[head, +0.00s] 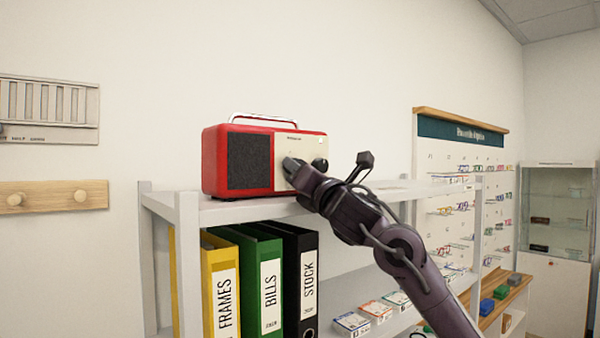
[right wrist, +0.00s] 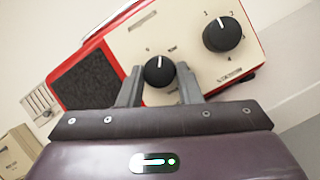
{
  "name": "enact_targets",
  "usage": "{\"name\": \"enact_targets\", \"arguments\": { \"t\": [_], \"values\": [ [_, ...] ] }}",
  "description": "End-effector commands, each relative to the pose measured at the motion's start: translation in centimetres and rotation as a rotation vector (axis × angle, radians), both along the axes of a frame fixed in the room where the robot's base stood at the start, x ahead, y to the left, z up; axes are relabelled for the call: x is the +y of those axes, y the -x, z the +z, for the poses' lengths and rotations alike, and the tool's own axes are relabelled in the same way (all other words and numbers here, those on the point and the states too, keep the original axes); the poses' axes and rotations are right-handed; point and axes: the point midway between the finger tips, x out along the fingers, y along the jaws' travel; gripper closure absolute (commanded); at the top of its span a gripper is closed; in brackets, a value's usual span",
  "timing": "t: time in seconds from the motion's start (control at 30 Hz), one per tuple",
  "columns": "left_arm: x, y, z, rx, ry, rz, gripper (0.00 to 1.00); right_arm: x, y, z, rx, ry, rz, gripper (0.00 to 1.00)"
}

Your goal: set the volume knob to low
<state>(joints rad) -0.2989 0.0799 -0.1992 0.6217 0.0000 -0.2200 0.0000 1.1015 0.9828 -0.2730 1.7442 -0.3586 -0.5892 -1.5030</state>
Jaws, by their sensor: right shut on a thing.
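The red radio (head: 214,160) with a cream front panel stands on the top of a grey shelf. In the right wrist view the radio (right wrist: 135,45) shows two black knobs. The smaller knob (right wrist: 159,71) has a white pointer line that points about up in that view; the print beside it is too small to read surely. My right gripper (right wrist: 158,84) is shut on this smaller knob, one finger on each side. In the head view my right gripper (head: 292,170) covers this knob at the radio's front. My left gripper is not in view.
The larger knob (right wrist: 222,35), marked with numbers, sits close to the gripped one. Yellow, green (head: 262,280) and black binders stand on the shelf below the radio. The shelf top (head: 228,211) is bare in front of it. An eyewear display (head: 462,130) stands at the right.

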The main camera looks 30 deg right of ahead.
Motion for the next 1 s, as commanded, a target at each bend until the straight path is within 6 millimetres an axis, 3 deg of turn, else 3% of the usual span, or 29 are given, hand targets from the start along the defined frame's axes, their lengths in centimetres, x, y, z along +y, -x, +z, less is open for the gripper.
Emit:
{"name": "enact_targets", "arguments": {
  "t": [0.4, 1.0],
  "values": [
    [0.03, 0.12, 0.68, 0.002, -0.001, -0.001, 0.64, 0.29, 0.02, 0.19, 0.021, -0.273, 0.002, 0.91],
    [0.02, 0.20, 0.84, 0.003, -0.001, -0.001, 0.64, 0.29, 0.03, 0.15, 0.027, -0.353, 0.001, 0.91]
  ]
}}
